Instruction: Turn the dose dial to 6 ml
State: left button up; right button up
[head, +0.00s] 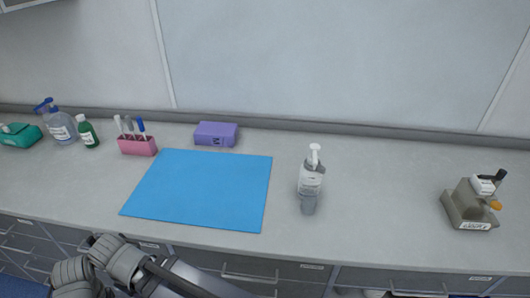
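A white dispenser bottle (311,177) with a pump top stands upright on the counter right of the blue mat. A grey part (316,167) sits at its upper right side, and a grey cup-like piece (308,204) is at its front foot. Any dose dial, its scale and its setting are too small to make out. Grey links of my own arms show at the bottom left, below the counter edge. Neither gripper's fingertips can be seen.
A blue mat (200,190) lies left of the bottle. Behind it are a purple box (216,134) and a pink pen holder (137,146). Bottles (88,132) and a teal box (19,137) stand far left. A grey-brown device (470,205) stands right. Counter between is clear.

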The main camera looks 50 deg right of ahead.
aim_at(320, 168)
jog(key=k+j, duration=0.2)
jog(key=k, duration=0.3)
jog(key=z, duration=1.8)
